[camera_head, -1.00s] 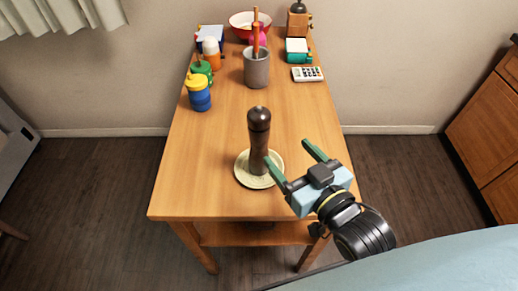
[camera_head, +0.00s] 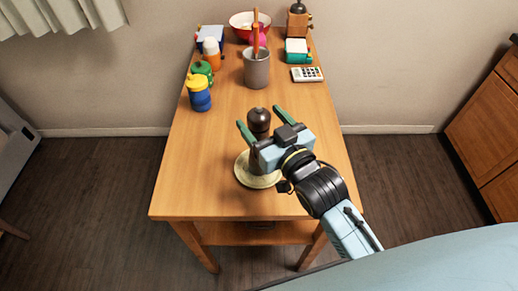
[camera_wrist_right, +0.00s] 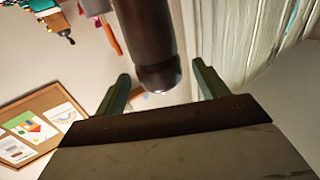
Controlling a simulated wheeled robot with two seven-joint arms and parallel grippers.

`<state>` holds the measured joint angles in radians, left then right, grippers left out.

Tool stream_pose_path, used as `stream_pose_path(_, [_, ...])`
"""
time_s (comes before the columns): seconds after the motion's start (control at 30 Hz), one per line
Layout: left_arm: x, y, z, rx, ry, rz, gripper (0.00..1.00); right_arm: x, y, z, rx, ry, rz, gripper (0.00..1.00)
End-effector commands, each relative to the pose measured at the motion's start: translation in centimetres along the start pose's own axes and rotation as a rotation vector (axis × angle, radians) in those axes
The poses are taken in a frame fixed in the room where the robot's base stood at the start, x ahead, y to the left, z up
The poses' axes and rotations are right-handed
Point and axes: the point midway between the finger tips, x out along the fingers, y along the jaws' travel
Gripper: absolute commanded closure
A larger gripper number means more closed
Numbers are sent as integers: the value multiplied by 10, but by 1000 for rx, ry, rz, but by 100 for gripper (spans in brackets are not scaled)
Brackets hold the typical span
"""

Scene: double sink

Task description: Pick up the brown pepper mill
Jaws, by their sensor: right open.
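The brown pepper mill (camera_head: 259,118) stands upright on a pale saucer (camera_head: 245,178) near the front of the wooden table. Its dark knob shows in the head view; its lower body is hidden behind my right gripper. My right gripper (camera_head: 259,116) is open, with its green fingers on either side of the mill's upper part in this view. In the right wrist view the mill (camera_wrist_right: 147,35) appears between the two fingertips (camera_wrist_right: 161,72), with a visible gap to each finger. My left gripper is not in view.
A grey utensil cup (camera_head: 256,70) stands behind the mill on the table (camera_head: 200,165). A blue and yellow bottle (camera_head: 199,95) and other bottles stand at the left. A calculator (camera_head: 307,74), books and a bowl (camera_head: 240,22) are at the back. The table around the saucer is clear.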

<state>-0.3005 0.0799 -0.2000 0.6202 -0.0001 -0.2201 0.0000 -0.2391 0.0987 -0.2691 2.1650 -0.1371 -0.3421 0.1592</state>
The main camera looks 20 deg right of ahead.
Motion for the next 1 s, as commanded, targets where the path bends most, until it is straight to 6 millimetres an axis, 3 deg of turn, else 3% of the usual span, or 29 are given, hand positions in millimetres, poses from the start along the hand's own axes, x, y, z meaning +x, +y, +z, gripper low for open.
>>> stream_pose_path(0.2, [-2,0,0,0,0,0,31,30,0,-1,0,1,0,28])
stream_pose_path(0.5, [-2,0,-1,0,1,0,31,35,0,0,0,0,0,28])
stream_pose_path(1.0, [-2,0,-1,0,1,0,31,35,0,0,-1,0,1,92])
